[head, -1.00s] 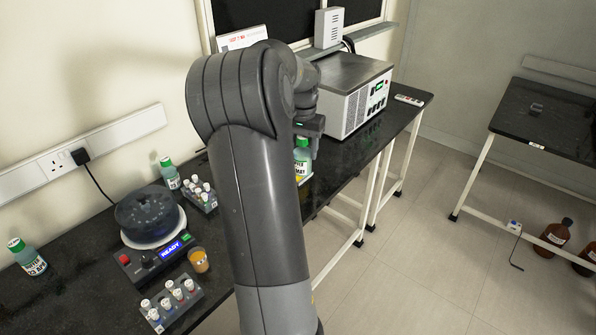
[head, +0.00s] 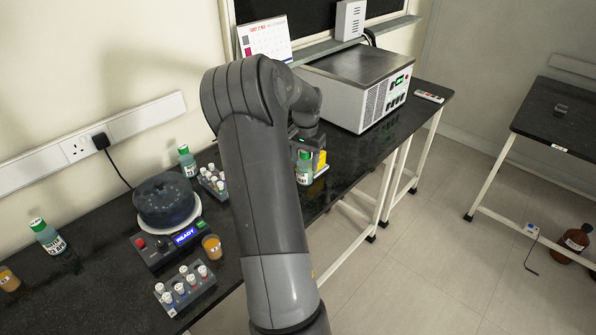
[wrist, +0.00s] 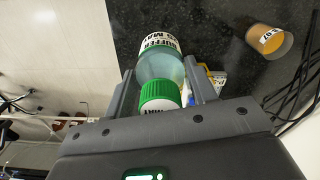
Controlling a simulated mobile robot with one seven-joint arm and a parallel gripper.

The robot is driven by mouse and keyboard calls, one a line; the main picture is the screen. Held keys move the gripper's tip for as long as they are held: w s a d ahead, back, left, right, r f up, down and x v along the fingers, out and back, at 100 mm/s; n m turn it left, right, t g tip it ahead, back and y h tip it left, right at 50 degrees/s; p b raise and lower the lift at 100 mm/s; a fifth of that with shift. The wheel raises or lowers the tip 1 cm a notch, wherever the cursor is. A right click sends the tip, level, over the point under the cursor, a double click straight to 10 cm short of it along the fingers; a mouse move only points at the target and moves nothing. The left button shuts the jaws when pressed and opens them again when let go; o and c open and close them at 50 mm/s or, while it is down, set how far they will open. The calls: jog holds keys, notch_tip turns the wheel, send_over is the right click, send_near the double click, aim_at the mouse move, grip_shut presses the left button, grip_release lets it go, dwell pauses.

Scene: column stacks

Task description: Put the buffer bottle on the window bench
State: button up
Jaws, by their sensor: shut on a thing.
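The buffer bottle (wrist: 160,62), with a green cap and a white label reading BUFFER, sits between the two fingers of my gripper (wrist: 158,78) in the wrist view. My gripper is shut on it. In the head view the bottle (head: 304,170) shows just below my gripper (head: 305,143), near the front edge of a black bench (head: 345,160). I cannot tell whether its base touches the bench top. The bench runs along the wall under a dark window (head: 290,8). A separate black table (head: 570,115) stands at the right.
Similar green-capped bottles stand at the far left (head: 47,238) and behind the centrifuge (head: 165,200). Vial racks (head: 186,287) and an amber beaker (head: 212,247) are close by. A grey box instrument (head: 360,85) stands farther back. A yellow item (head: 320,160) is beside the held bottle.

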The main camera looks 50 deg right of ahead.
jog(key=shift+w+a+f, duration=0.15)
jog(key=shift+w+f, duration=0.3)
jog(key=shift+f, duration=0.5)
jog(key=shift+w+a+f, duration=0.1)
jog(key=shift+w+f, duration=0.4)
jog(key=shift+f, duration=0.45)
jog(key=shift+w+a+f, duration=0.15)
jog(key=shift+w+f, duration=0.3)
jog(key=shift+f, duration=0.5)
jog(key=shift+f, duration=0.1)
jog(key=o, duration=1.1)
